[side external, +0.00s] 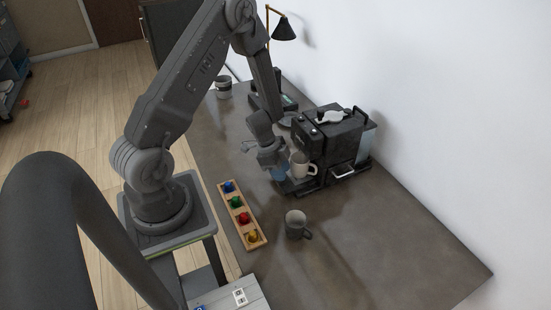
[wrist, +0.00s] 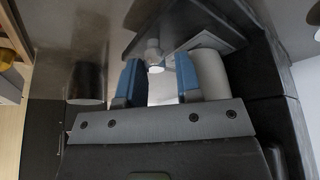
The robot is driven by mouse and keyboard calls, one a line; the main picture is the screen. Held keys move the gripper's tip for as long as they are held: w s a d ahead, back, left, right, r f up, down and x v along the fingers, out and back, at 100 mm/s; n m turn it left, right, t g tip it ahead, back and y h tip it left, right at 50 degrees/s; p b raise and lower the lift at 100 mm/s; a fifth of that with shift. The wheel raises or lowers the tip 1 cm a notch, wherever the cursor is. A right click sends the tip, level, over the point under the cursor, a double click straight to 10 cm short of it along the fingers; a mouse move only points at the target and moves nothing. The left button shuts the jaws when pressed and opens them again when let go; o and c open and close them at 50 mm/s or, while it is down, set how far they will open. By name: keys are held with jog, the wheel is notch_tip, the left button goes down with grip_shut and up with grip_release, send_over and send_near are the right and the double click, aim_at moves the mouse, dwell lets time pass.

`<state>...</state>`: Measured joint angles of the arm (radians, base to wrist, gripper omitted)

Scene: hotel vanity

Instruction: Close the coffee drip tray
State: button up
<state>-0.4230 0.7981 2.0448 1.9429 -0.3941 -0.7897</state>
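The black coffee machine (side external: 330,138) stands against the wall. Its low drip tray (side external: 301,187) juts out at the front, with a white mug (side external: 301,168) on or just above it. My gripper (side external: 279,174) is low at the front of the machine, close beside this mug. In the wrist view the two blue fingers (wrist: 158,82) are apart. A pale surface shows between them, and I cannot tell what it belongs to. A pale cylinder, likely the white mug (wrist: 210,72), is beside the right finger. Contact with the tray is hidden.
A dark grey mug (side external: 296,226) stands on the counter in front of the machine. A wooden holder (side external: 243,222) with several coloured capsules lies to its left. A black lamp (side external: 284,30) and a cup (side external: 223,88) are farther back. The counter at the lower right is clear.

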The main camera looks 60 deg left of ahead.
jog(key=v, duration=1.3)
jog(key=shift+r, duration=0.2)
jog(key=shift+s, duration=0.1)
jog(key=w+d+r+n+t+y, duration=0.2)
jog(key=r+n+t+y, duration=0.15)
jog(key=r, duration=0.45)
jog(key=w+d+r+n+t+y, duration=0.2)
jog(key=w+r+t+y, duration=0.15)
jog(key=r, duration=0.55)
jog(key=s+d+r+n+g+h, duration=0.1)
jog(key=s+d+r+g+h, duration=0.1)
jog(key=s+d, duration=0.5)
jog(key=s+d+r+n+g+h, duration=0.1)
jog(key=s+d+r+n+g, duration=0.1)
jog(key=s+d, duration=0.5)
jog(key=shift+s+d+r+g+h, duration=0.3)
jog(key=shift+s+d+h, duration=0.1)
jog(key=shift+s, duration=0.25)
